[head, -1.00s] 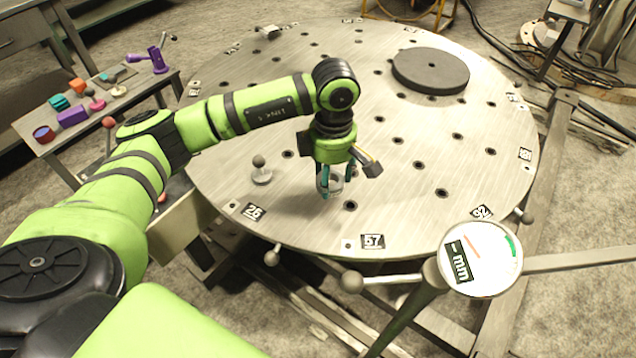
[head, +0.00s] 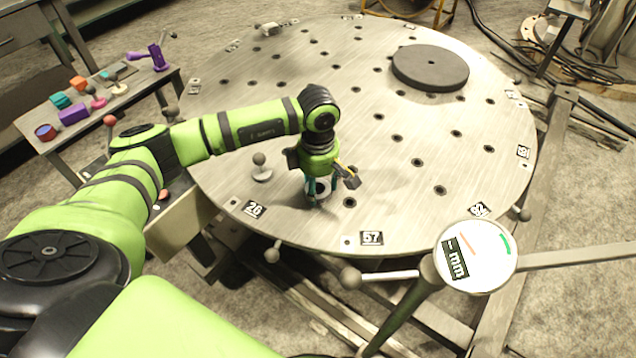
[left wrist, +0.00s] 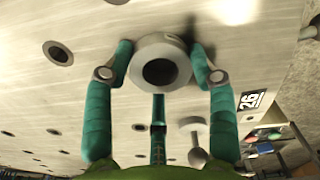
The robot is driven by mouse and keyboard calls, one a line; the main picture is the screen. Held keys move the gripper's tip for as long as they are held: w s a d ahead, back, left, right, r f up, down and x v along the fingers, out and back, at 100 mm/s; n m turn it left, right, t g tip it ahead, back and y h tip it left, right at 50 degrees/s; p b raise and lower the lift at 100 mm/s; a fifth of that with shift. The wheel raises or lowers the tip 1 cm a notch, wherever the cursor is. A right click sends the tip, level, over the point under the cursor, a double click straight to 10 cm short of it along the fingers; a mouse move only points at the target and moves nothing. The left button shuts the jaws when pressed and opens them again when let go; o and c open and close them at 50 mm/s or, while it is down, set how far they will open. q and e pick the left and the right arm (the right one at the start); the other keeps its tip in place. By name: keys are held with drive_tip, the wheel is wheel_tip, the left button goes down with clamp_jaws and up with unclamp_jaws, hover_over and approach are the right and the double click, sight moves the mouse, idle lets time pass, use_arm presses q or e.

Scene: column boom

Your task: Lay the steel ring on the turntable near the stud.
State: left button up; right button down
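The steel ring (left wrist: 142,58) is a thick, pale grey ring with a dark middle in the left wrist view. My left gripper (left wrist: 161,62) has its teal fingers at both sides of the ring and appears shut on it. In the head view my left gripper (head: 319,192) points down at the near part of the turntable (head: 400,215), and the ring is partly hidden between the fingers. I cannot tell whether the ring touches the plate. The stud (head: 261,172), a ball-topped pin on a round base, stands upright just left of the gripper; it also shows in the left wrist view (left wrist: 195,130). My right gripper is out of view.
A dark disc (head: 431,70) lies at the back right of the turntable. A small block (head: 270,30) lies at the far rim. A round gauge (head: 477,257) stands at the front right. A side bench (head: 120,105) at left holds several coloured items. The turntable's centre is clear.

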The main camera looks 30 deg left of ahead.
sight(318, 188)
use_arm(q)
drive_tip(key=o, duration=0.4)
drive_tip(key=shift+r+p, duration=0.3)
drive_tip(key=shift+p, duration=0.1)
wheel_tip(318, 188, up, 12)
drive_tip(key=shift+f+b, duration=0.1)
drive_tip(key=shift+b, duration=0.6)
